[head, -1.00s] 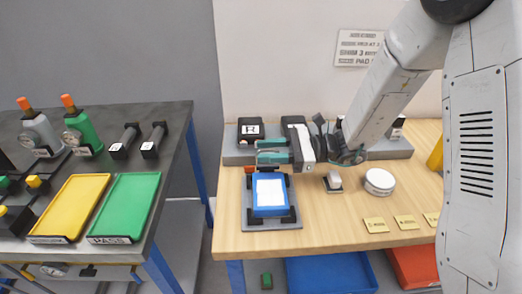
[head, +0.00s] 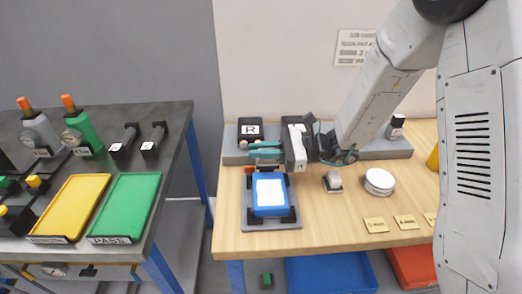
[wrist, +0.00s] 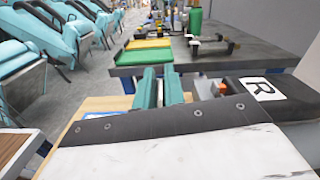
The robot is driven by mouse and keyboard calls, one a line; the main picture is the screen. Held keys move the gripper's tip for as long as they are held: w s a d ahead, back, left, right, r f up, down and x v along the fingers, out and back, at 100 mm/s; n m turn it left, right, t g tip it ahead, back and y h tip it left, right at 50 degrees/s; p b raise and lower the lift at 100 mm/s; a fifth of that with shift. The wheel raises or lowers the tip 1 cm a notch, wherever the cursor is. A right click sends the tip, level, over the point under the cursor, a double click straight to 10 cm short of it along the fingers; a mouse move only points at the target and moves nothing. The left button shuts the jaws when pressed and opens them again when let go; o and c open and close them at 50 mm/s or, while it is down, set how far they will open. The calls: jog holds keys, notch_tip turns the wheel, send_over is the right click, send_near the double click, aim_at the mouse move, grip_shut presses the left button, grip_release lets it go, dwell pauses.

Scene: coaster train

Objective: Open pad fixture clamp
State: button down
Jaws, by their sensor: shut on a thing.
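The pad fixture (head: 286,226) is a grey plate at the left of the wooden bench, holding a blue block with a white pad (head: 270,191) on top. Dark clamp parts show around the block, with a small red piece (head: 249,169) at its back left edge. My gripper (head: 262,149) has teal fingers pointing left just behind the block. It is shut on what seems to be the clamp handle, which the fingers mostly hide.
A black box marked R (head: 250,131) stands on the grey rack behind the fixture, close to my fingers. A small grey-topped part (head: 332,181) and a white round part (head: 379,181) stand to the right. A dark table (head: 100,190) with yellow and green trays is across a gap.

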jog(key=w+m, duration=0.1)
jog(key=m, duration=0.3)
jog(key=shift+w+r, duration=0.4)
jog(key=shift+w+m, duration=0.45)
jog(key=shift+m, duration=0.65)
jog(key=shift+w+m, duration=0.4)
jog(key=shift+m, duration=0.7)
jog(key=c, duration=1.5)
grip_release()
jog(key=shift+d, duration=3.95)
